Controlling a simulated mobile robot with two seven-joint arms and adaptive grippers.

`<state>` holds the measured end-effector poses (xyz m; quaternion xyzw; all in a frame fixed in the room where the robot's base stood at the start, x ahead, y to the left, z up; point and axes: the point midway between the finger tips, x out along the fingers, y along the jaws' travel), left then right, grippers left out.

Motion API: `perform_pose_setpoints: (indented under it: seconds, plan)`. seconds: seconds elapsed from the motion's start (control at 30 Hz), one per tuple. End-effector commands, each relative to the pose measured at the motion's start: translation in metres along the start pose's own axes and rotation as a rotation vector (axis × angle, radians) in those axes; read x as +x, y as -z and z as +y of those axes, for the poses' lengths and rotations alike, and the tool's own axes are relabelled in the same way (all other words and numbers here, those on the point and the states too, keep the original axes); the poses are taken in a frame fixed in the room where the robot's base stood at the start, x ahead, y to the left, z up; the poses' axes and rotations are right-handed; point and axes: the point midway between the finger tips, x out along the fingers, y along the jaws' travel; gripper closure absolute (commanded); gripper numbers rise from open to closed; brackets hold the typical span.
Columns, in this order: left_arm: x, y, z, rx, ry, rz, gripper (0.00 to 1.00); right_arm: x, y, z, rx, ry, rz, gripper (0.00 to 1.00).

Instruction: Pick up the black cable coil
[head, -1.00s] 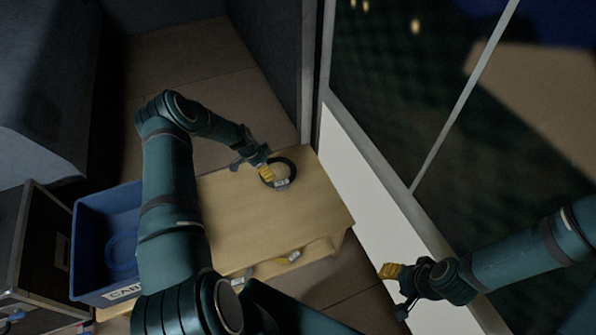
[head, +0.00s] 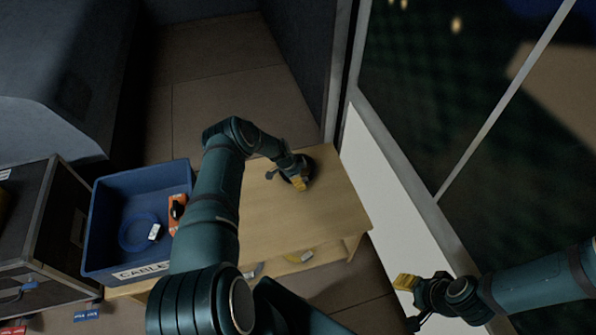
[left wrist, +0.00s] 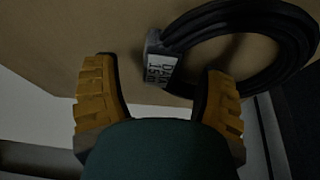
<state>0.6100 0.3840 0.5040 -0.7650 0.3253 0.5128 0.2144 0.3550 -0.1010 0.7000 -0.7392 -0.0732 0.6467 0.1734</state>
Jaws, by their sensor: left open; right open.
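The black cable coil (head: 312,164) lies on the wooden bench top (head: 270,225) near its far right corner, partly hidden by my left gripper (head: 289,178). In the left wrist view the coil (left wrist: 228,25) is a thick black ring with a grey block and white label (left wrist: 160,66). My left gripper (left wrist: 158,76) is open and empty, with its yellow-padded fingers on either side of that label. The coil's ring lies beyond the fingertips, mostly to the right. My right gripper (head: 411,300) is open and empty, away from the bench at the lower right.
A yellow item (head: 300,255) is on the lower shelf. A white wall panel (head: 385,195) runs along the bench's right side.

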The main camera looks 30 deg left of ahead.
Motion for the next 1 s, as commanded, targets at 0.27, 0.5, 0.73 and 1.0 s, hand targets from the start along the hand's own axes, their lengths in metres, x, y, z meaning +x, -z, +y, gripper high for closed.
perform_pose_setpoints:
  seconds: [0.27, 0.5, 0.73, 1.0]
  plan:
    - [0.0184, 0.0009, -0.0007, 0.001, 0.002, 0.001, 0.29, 0.0061, 0.0007, 0.0023, 0.0, 0.0, 0.003, 0.53]
    - [0.0177, 0.0008, -0.0005, 0.001, 0.001, 0.001, 0.55, 0.0056, 0.0006, 0.0021, 0.0, 0.0, 0.003, 0.53]
    - [0.0177, 0.0007, -0.0005, 0.001, 0.002, 0.001, 1.0, 0.0057, 0.0005, 0.0021, 0.0, 0.0, 0.003, 0.53]
    - [0.0175, 0.001, -0.001, 0.001, 0.003, 0.001, 1.0, 0.0057, 0.0004, 0.0021, 0.0, 0.0, 0.003, 0.53]
